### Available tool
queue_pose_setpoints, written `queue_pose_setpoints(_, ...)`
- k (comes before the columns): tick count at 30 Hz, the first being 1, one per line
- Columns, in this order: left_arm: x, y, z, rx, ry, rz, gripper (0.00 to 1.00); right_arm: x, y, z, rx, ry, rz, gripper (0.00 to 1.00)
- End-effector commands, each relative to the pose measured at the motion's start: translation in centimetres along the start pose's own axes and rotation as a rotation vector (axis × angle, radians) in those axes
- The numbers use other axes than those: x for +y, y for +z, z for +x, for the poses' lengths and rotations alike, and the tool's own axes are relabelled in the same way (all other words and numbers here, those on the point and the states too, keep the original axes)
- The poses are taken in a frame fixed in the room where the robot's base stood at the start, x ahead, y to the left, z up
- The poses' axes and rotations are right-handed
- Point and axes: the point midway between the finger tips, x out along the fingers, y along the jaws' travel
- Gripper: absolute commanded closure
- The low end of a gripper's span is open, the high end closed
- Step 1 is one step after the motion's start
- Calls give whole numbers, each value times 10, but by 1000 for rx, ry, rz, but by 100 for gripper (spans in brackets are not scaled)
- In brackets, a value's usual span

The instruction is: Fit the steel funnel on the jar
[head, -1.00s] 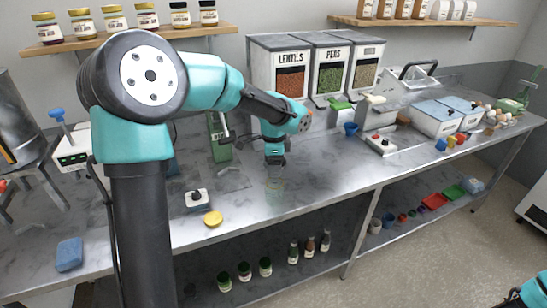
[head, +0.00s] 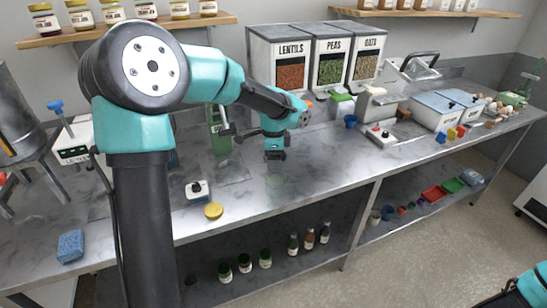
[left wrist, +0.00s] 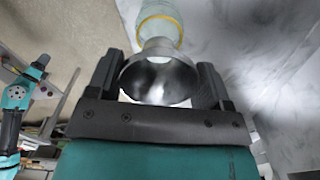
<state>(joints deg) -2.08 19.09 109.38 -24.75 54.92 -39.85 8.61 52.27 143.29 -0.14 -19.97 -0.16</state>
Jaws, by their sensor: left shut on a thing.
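My left gripper (head: 274,156) is above the middle of the steel bench, pointing down. In the left wrist view its two dark fingers (left wrist: 158,88) are on either side of the steel funnel (left wrist: 158,80), shut on its wide rim. The funnel's narrow end points towards the clear glass jar (left wrist: 160,10), which has a yellow band at its top. The jar is faint in the head view (head: 274,182), under the gripper. I cannot tell whether the spout is in the jar's mouth or just above it. My right gripper is out of view.
A yellow lid (head: 213,211) and a small white device with a black knob (head: 197,190) are left of the jar. A green stand (head: 219,135) is behind. Lentil, pea and oat bins (head: 290,72) stand at the back. Bench to the jar's right is clear.

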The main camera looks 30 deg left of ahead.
Motion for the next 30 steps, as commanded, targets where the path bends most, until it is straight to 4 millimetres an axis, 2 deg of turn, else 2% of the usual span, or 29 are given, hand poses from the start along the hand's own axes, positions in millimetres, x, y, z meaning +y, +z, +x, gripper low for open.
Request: queue_pose_setpoints(30, 0, 0, 14, 0, 0, -1, 51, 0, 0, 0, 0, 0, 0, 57)
